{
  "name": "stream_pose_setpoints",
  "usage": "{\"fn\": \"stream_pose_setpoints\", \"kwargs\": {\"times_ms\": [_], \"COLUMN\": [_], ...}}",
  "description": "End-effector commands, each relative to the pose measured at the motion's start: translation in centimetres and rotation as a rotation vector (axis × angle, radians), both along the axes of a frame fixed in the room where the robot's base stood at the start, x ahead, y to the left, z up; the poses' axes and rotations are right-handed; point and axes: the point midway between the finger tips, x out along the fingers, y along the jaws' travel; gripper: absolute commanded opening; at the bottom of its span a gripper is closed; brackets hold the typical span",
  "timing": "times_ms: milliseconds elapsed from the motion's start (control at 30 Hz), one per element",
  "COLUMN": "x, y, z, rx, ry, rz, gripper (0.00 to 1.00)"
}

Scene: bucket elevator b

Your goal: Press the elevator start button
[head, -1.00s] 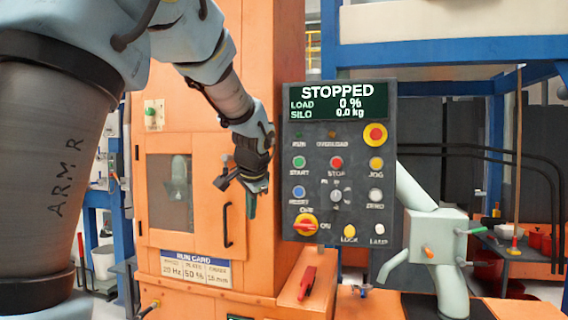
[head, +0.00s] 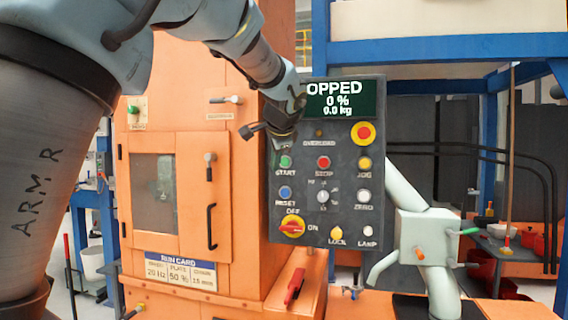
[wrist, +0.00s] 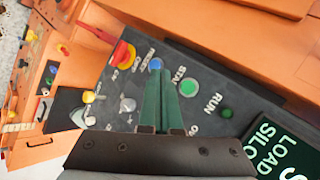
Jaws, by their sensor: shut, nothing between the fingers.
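The green START button (head: 286,161) is on the upper left of the dark control panel (head: 341,215). It also shows in the wrist view (wrist: 188,87), just right of my fingertips. My gripper (head: 277,147) is shut and empty, in front of the panel's upper left edge. In the wrist view my closed green fingers (wrist: 161,76) point between START and the blue RESET button (wrist: 155,65). Whether the fingertips touch the panel cannot be told. The display (head: 343,99) reads "OPPED", 0 % and 0.0 kg; my gripper covers its left part.
A red STOP button (head: 323,162) sits right of START. A red-on-yellow emergency button (head: 363,133) is at upper right and a red-yellow rotary switch (head: 292,227) at lower left. The orange cabinet (head: 235,180) with handles stands left of the panel.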

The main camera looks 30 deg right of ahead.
Motion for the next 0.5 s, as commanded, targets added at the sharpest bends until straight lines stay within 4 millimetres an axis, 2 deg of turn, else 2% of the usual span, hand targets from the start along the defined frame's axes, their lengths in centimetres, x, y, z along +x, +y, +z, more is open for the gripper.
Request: {"fn": "stream_pose_setpoints", "kwargs": {"times_ms": [500], "x": [4.6], "y": [-4.1], "z": [0.5], "rx": [0.003], "ry": [0.000], "rz": [0.002], "gripper": [0.00]}}
